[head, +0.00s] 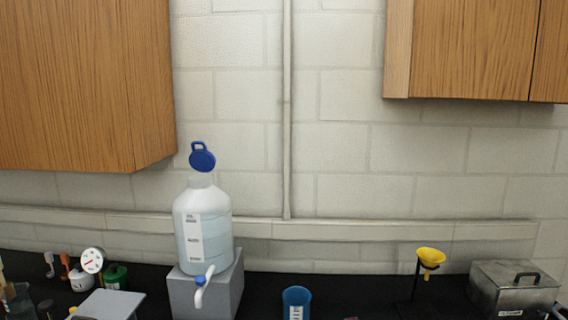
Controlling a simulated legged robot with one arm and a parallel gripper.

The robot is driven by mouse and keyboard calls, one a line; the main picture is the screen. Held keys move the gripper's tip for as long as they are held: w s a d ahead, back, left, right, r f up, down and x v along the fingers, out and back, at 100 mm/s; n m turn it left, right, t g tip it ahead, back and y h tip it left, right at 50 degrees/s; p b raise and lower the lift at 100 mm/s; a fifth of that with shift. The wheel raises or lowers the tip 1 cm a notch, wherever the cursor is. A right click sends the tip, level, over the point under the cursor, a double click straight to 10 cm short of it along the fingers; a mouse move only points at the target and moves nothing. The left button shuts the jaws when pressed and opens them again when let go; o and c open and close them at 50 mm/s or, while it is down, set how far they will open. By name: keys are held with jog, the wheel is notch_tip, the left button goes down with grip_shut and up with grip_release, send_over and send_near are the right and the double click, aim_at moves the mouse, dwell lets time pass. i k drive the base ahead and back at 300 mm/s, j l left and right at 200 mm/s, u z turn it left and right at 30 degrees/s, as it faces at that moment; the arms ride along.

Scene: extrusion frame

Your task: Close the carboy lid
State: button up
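The carboy (204,229) is a translucent white bottle with a pale label, standing upright on a grey block left of centre in the head view. Its blue lid (202,159) is tilted up above the neck (201,181), with a loop handle at its top, so the mouth looks open. A white spigot (203,287) with a blue part sticks out low at the front. My gripper is not in view.
The grey block (180,295) stands on a black bench. A blue cup (296,300), a yellow funnel (430,257) on a stand and a metal box (512,288) are to the right. A gauge (92,260) and small containers are left. Wooden cabinets (85,80) hang above.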

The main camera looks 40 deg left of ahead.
aim_at(201, 160)
jog(key=u, duration=1.9)
